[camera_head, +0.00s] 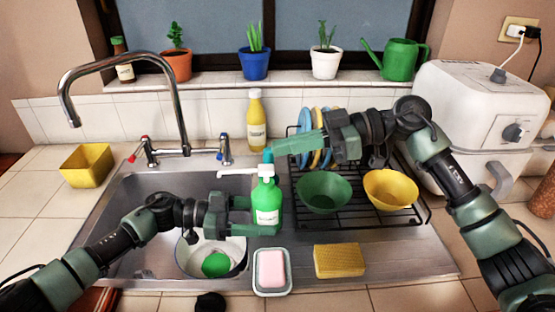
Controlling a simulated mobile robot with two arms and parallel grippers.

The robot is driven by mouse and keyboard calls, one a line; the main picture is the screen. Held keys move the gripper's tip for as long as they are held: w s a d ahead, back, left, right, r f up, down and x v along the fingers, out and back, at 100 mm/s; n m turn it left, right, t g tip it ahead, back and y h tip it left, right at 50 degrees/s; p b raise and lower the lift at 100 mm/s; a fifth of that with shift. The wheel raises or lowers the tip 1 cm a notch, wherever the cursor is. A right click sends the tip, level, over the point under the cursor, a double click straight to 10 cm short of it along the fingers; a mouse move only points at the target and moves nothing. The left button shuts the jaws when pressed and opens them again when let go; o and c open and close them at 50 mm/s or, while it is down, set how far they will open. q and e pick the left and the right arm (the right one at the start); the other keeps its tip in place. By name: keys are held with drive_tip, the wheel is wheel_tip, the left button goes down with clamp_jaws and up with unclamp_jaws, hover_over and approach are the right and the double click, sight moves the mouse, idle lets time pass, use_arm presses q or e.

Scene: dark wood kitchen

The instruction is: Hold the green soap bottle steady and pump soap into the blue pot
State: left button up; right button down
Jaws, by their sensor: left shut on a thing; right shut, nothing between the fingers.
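The green soap bottle (267,193) stands upright over the front of the sink, with a white pump whose spout points left. My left gripper (262,217) is shut on the bottle's body from the left and hides part of it. My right gripper (275,149) is shut and empty, its tips just above the pump head; I cannot tell whether they touch it. A pot (238,262) with a pale inside sits in the sink, below and left of the spout. A green thing (216,264) lies in it. My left arm hides the pot's back part.
A pink soap in a dish (272,291) and a yellow sponge (339,261) lie in front. A rack (407,217) with green and yellow bowls stands right. The faucet (180,110) rises behind the sink. A yellow bottle (256,125) stands behind. A blue planter (254,66) is on the sill.

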drive_tip(key=v, duration=0.8)
drive_tip(key=shift+d, duration=0.1)
idle(0.3)
use_arm(q)
drive_tip(key=o, duration=1.1)
drive_tip(key=shift+c, duration=0.2)
